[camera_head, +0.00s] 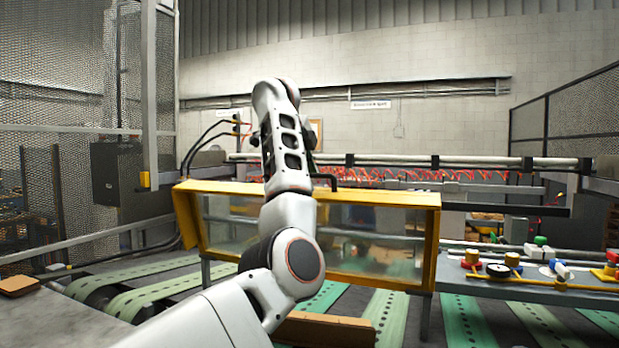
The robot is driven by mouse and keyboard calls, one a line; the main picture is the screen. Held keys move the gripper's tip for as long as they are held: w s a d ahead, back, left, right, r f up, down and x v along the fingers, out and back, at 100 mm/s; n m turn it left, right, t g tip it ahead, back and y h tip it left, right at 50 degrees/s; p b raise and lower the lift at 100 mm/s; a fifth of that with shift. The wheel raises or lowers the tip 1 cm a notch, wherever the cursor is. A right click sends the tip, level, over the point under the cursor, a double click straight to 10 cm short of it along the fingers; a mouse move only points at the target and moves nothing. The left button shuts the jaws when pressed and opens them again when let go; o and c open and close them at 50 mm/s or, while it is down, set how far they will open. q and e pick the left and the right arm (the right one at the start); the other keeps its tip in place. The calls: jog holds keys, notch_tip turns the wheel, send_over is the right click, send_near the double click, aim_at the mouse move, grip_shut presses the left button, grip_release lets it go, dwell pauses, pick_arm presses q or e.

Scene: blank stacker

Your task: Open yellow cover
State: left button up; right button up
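The yellow cover (432,245) is a long yellow frame with clear panels, standing across the middle of the head view above the green belts. Its top edge runs nearly level, with a dark handle (334,182) near the middle. My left arm rises in front of the cover, hides part of its centre, and bends over above the top edge. My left gripper (314,142) is mostly hidden behind my own forearm, close above the handle. Whether its fingers touch the handle or are closed cannot be seen. My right gripper is not in view.
Green perforated belts (384,315) run beneath the cover. A grey bench (500,289) with coloured knobs and a dial stands at the right. A dark box (122,180) and mesh fence (60,80) are at the left. A rail with red hoses (420,174) lies behind.

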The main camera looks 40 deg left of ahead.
pick_arm(q)
jog(key=shift+r, duration=0.1)
jog(key=v, duration=1.2)
dwell(0.4)
